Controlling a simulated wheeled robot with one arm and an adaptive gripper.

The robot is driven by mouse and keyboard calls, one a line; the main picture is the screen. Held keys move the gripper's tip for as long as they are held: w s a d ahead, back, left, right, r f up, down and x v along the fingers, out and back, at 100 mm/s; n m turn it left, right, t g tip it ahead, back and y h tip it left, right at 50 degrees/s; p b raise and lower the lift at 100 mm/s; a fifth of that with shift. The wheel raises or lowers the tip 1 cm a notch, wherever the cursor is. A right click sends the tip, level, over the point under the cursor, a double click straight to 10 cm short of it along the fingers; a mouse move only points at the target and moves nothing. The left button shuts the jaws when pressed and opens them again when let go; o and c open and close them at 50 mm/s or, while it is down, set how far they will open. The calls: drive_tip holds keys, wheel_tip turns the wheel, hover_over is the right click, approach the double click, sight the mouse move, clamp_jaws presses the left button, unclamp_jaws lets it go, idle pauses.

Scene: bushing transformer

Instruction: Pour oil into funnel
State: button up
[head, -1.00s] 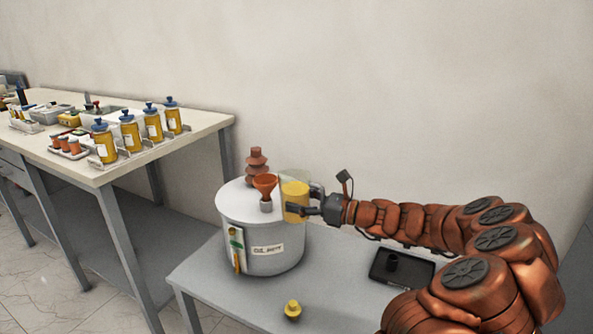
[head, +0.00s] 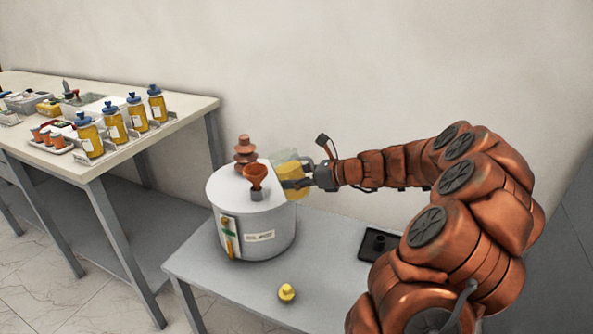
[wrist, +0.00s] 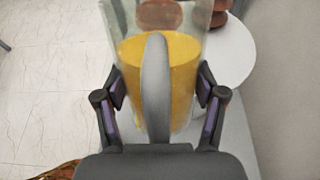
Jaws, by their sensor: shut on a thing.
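My gripper (head: 308,181) is shut on a clear jug of yellow oil (head: 291,178). The jug also fills the middle of the wrist view (wrist: 183,75), with a finger on either side and a grey handle toward me. In the head view the jug is tilted toward the left, beside the funnel. The orange-brown funnel (head: 256,175) sits upright on a short grey neck on top of the white transformer tank (head: 225,190). No oil stream is visible. Part of the jug is hidden behind the funnel and my fingers.
A ribbed brown bushing (head: 245,153) stands behind the funnel on the tank. A yellow cap-like piece (head: 286,293) lies on the grey table (head: 240,299), with a black tray (head: 378,244) to the right. Several yellow bottles (head: 115,124) stand on the left bench (head: 95,173).

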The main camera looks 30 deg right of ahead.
sight(289, 162)
drive_tip(key=shift+a+r+g+h+p, duration=0.1)
drive_tip(key=shift+r+g+h+p, duration=0.25)
drive_tip(key=shift+p, duration=0.25)
drive_tip(key=shift+w+p, duration=0.15)
drive_tip(key=shift+p, duration=0.55)
drive_tip(key=r+g+p, duration=0.1)
drive_tip(key=p, duration=0.3)
drive_tip(key=w+g+h+p, duration=0.1)
drive_tip(key=p, duration=0.3)
drive_tip(key=shift+a+r, duration=0.4)
drive_tip(key=shift+w+g+h+p, duration=0.1)
drive_tip(key=shift+g+h+p, duration=0.3)
drive_tip(key=shift+p, duration=0.85)
drive_tip(key=shift+r+g+h+p, duration=0.5)
drive_tip(key=shift+r+p, duration=0.25)
drive_tip(key=shift+p, duration=2.85)
idle(0.7)
